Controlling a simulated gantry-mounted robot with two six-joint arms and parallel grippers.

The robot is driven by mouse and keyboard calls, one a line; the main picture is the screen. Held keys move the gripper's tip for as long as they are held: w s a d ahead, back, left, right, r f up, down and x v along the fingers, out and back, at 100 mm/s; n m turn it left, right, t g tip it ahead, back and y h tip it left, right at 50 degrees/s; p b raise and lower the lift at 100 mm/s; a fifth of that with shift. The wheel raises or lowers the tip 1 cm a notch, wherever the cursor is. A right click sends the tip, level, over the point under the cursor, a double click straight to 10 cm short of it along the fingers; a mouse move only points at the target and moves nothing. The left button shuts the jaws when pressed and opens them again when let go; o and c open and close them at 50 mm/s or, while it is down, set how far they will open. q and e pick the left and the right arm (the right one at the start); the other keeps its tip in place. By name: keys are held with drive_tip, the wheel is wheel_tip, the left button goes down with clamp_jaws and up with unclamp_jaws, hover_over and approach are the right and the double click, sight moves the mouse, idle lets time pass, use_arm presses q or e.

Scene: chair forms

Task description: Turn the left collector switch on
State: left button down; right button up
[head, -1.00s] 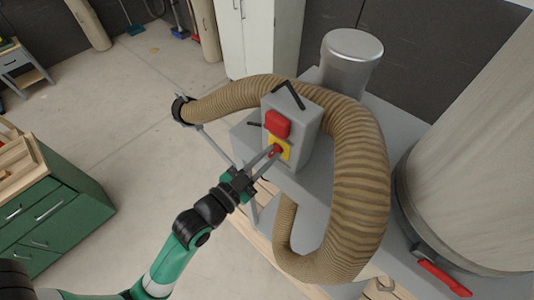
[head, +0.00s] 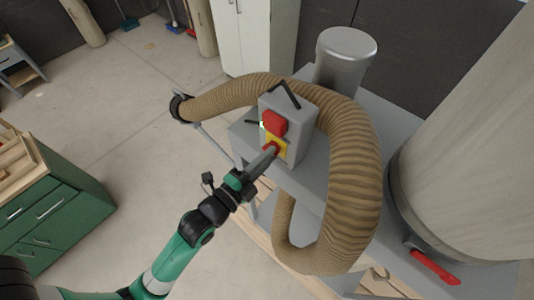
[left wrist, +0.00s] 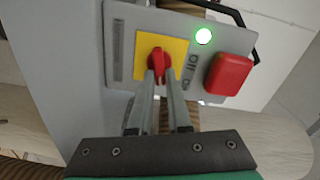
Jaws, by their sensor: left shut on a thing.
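The collector switch (left wrist: 157,62) is a red rotary knob on a yellow plate (left wrist: 176,46), set in the face of a grey control box (head: 296,140). In the left wrist view the knob stands along the picture's vertical between my fingertips. My left gripper (head: 273,150) is shut on the knob; it also shows in the left wrist view (left wrist: 160,76). A green lamp (left wrist: 203,36) on the box glows beside the yellow plate. A red button or cover (left wrist: 229,74) sits next to it. My right gripper is not in view.
A ribbed tan hose (head: 356,190) loops around the box. A grey cylinder (head: 344,60) and a large pale drum (head: 470,150) stand to the right. A green drawer cabinet (head: 60,220) is at the left. The floor between cabinet and machine is clear.

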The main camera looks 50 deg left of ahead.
use_arm(q)
drive_tip(key=shift+f+m+p, duration=0.1)
drive_tip(key=shift+m+p, duration=0.2)
drive_tip(key=shift+m, duration=1.2)
drive_tip(key=c, duration=0.9)
unclamp_jaws()
drive_tip(key=shift+o, duration=0.2)
drive_tip(key=shift+s+f, duration=0.1)
drive_tip(key=s+d+b, duration=0.1)
drive_tip(key=s+b, duration=0.1)
drive_tip(key=s, duration=0.9)
drive_tip(key=shift+s+d, duration=0.15)
drive_tip(key=shift+d, duration=0.2)
